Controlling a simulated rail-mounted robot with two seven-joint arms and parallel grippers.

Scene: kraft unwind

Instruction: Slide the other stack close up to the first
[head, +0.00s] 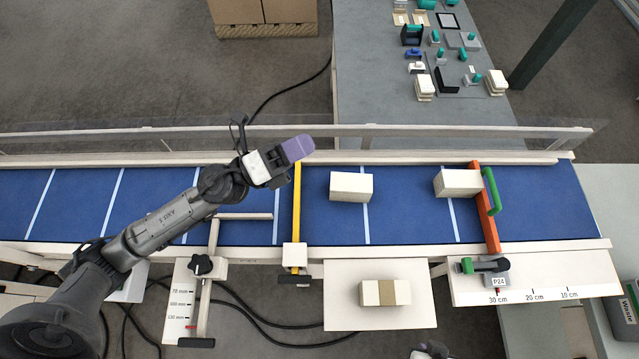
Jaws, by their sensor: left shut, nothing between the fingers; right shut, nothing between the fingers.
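One white stack (351,187) lies on the blue belt (405,225), right of the yellow bar (297,215). Another white stack (458,183) lies further right, close against the orange bar (486,210). A wide gap of bare belt separates the two stacks. My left gripper (300,148) has purple fingertips and is shut and empty. It shows over the far side of the belt by the yellow bar's far end, left of and apart from the nearer stack. A small part of what looks like my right arm shows at the bottom edge; its fingers are out of frame.
A clear guard and rail (400,158) run along the belt's far side. A brown-banded stack (385,292) sits on a white shelf (420,315) in front. The belt's left part is bare beneath my arm.

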